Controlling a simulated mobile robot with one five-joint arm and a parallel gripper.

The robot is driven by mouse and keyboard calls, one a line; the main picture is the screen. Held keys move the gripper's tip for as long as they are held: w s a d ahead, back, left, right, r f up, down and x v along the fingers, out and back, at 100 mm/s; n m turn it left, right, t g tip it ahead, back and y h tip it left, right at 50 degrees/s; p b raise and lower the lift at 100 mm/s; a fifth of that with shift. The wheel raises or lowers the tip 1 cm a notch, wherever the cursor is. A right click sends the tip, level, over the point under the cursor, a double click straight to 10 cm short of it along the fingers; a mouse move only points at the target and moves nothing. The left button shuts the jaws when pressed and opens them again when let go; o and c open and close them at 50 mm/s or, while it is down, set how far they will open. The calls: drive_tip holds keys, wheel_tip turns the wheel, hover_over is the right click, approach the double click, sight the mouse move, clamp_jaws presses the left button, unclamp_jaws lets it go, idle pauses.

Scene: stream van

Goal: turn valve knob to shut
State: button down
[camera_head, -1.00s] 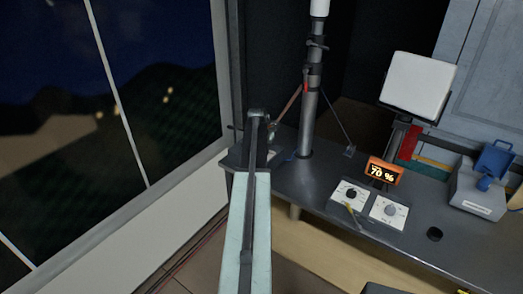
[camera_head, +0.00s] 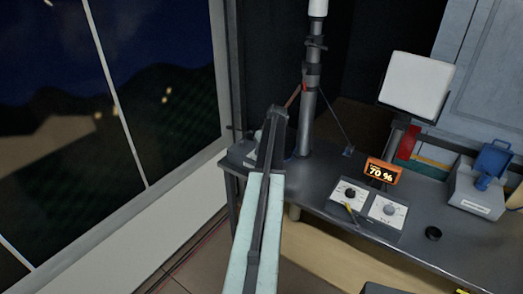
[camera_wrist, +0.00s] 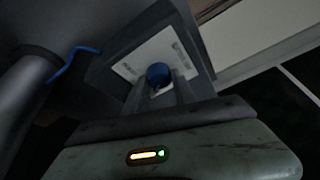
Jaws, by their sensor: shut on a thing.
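A blue round knob (camera_wrist: 158,73) sits on a white label plate (camera_wrist: 130,68) on the face of a dark box (camera_wrist: 104,78), in the wrist view. My gripper (camera_wrist: 160,82) has its two fingers on either side of the knob and is shut on it. The knob's setting cannot be read, and the plate's markings are too blurred to read. In the head view the box (camera_head: 238,153) shows in part at the left end of the grey bench. My arm hides the gripper and knob there.
A grey pole (camera_head: 311,105) with thin braces stands right of my arm. A blue hose (camera_wrist: 72,62) runs beside the box. Farther right on the bench (camera_head: 325,175) are an orange display (camera_head: 382,171) reading 70 %, two dial panels and a grey case (camera_head: 478,188).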

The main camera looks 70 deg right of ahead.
drive_tip(key=shift+n, duration=0.8)
drive_tip(key=shift+y, duration=0.3)
drive_tip(key=c, duration=1)
unclamp_jaws()
drive_tip(key=p+v, duration=0.7)
drive_tip(key=shift+s+r, duration=0.25)
drive_tip(key=shift+r, duration=0.1)
